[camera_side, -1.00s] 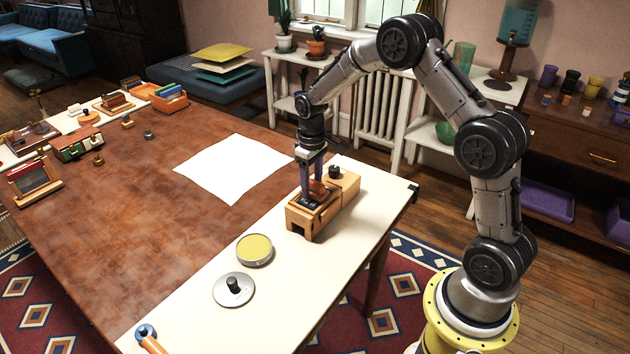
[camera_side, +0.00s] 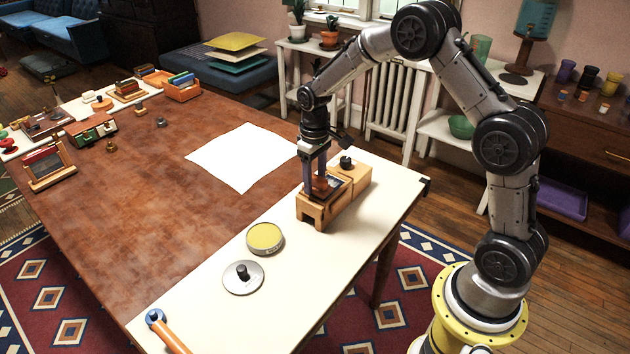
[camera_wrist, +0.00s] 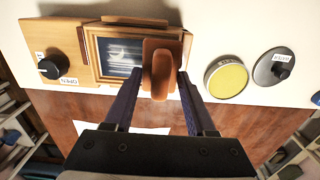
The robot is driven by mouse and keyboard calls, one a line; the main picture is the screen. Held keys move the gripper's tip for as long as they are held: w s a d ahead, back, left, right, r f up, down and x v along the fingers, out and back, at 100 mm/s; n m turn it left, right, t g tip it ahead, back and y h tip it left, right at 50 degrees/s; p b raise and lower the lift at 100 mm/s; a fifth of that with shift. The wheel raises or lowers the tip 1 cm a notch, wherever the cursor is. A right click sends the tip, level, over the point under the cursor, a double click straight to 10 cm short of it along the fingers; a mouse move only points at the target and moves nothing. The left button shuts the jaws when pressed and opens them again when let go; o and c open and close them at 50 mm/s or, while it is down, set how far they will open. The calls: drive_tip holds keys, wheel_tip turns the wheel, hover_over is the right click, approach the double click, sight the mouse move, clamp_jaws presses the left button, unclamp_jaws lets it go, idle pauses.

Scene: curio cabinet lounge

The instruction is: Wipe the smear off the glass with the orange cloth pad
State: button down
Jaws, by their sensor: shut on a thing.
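The orange-brown cloth pad (camera_wrist: 150,46) with its raised handle (camera_wrist: 163,75) lies over the right part of a framed glass pane (camera_wrist: 113,60) in the wrist view. A whitish smear (camera_wrist: 122,53) shows on the dark glass left of the pad. The glass is set in the top of a wooden box (camera_side: 312,212) on the white strip of the table. My gripper (camera_wrist: 160,80) is shut on the pad's handle; it also shows in the side view (camera_side: 319,184), upright over the box. The pad hides the glass beneath it.
A black knob (camera_wrist: 52,67) on a wooden block labelled OPEN adjoins the glass. A yellow round tin (camera_side: 265,237), a grey disc with a black knob (camera_side: 243,278) and an orange-handled tool (camera_side: 168,332) lie nearby. White paper (camera_side: 240,158) lies on the brown tabletop.

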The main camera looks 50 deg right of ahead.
drive_tip(key=shift+r, duration=2.55)
drive_tip(key=shift+r, duration=1.5)
drive_tip(key=c, duration=0.8)
unclamp_jaws()
clamp_jaws()
